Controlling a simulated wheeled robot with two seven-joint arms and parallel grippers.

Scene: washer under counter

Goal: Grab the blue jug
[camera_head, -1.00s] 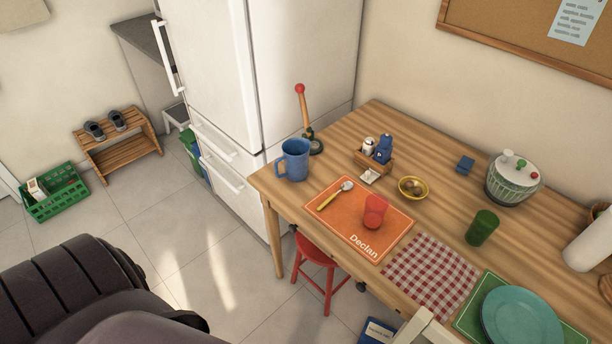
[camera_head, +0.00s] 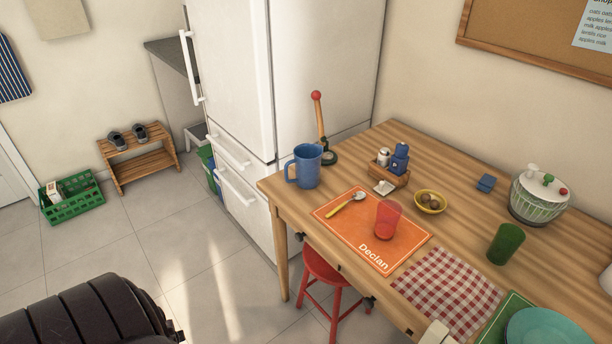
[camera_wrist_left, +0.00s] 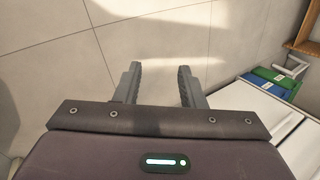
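The blue jug (camera_head: 308,167) stands upright on the near left corner of the wooden table (camera_head: 450,185), its handle toward the left. My left gripper (camera_wrist_left: 158,72) shows in the left wrist view, its two fingers apart with nothing between them, above the tiled floor. The jug is not in the wrist view. In the head view only a dark part of my arm shows at the bottom left, well apart from the jug. My right gripper is not in view.
A red-knobbed upright object (camera_head: 320,128) stands close behind the jug. An orange placemat (camera_head: 345,222) with a spoon and a red cup (camera_head: 388,219) lies to its right. The white fridge (camera_head: 235,90) is behind left. A red stool (camera_head: 325,275) is under the table.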

